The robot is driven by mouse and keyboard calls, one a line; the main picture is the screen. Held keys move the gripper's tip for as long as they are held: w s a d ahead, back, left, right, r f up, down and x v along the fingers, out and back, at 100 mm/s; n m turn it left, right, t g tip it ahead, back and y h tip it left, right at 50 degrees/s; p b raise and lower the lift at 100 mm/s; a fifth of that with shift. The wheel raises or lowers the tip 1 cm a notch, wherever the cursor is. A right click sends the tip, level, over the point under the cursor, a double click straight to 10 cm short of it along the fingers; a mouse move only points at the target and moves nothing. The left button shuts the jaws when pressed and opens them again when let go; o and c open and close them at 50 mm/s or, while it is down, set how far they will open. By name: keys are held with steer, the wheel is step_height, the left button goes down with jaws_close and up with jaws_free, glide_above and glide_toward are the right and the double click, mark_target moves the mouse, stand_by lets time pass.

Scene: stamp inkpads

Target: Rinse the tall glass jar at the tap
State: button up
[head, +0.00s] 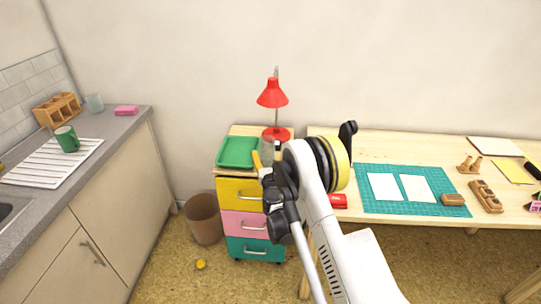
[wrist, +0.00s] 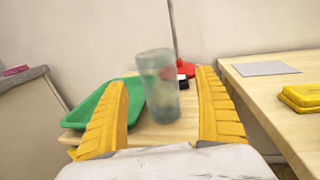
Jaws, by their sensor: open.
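A tall, clear greenish glass jar (wrist: 158,88) stands upright on the wooden top of the drawer unit, beside the green tray. In the wrist view it shows between the two yellow fingers of my gripper (wrist: 165,78), which are open. The jar looks a little beyond the fingers, and I cannot tell if they touch it. In the head view my gripper (head: 259,160) is at the drawer unit, and the jar (head: 267,147) is partly hidden behind it. A corner of the sink (head: 8,212) shows at the left edge. The tap is not in view.
The green tray (head: 237,152) and a red lamp (head: 272,97) share the drawer unit's top. On the left counter are a drying rack (head: 50,168), a green mug (head: 67,139), a glass (head: 94,103) and a pink sponge (head: 126,110). A bin (head: 203,218) stands on the floor.

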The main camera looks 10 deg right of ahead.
steer(key=w+b, duration=0.1)
steer(key=w, duration=0.2)
steer(key=w+b, duration=0.1)
steer(key=w, duration=0.1)
steer(key=shift+w+d+f+b, duration=0.1)
steer(key=shift+d+f+b, duration=0.15)
steer(key=shift+f+b, duration=0.1)
steer(key=shift+w+r, duration=0.2)
steer(key=shift+w, duration=0.05)
steer(key=c, duration=1.4)
